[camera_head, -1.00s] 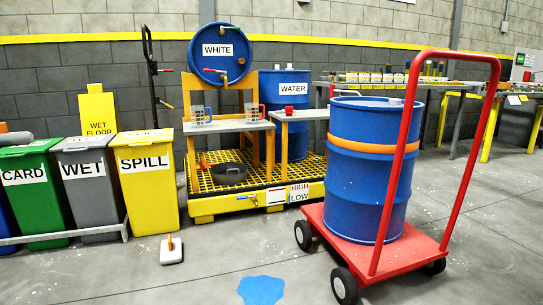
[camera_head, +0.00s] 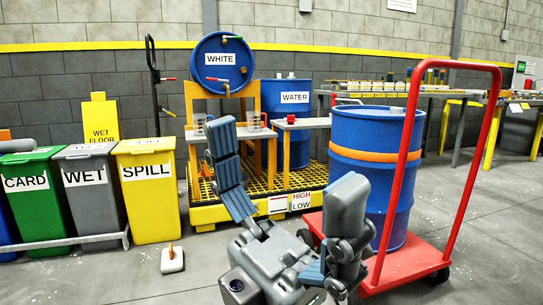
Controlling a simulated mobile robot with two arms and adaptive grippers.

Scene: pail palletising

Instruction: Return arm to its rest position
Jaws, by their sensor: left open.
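My left gripper (camera_head: 290,205) is raised into the lower middle of the head view, with its grey padded fingers spread wide and nothing between them. One finger stands in front of the yellow spill pallet (camera_head: 205,214), and the other overlaps the left side of the blue drum (camera_head: 362,190) on the red trolley (camera_head: 410,265). I cannot tell from this view how near the fingers are to the drum. My right gripper does not show.
Green, grey and yellow bins (camera_head: 150,195) stand at the left. A long bench (camera_head: 455,95) is at the right. Some floor at the left front is clear.

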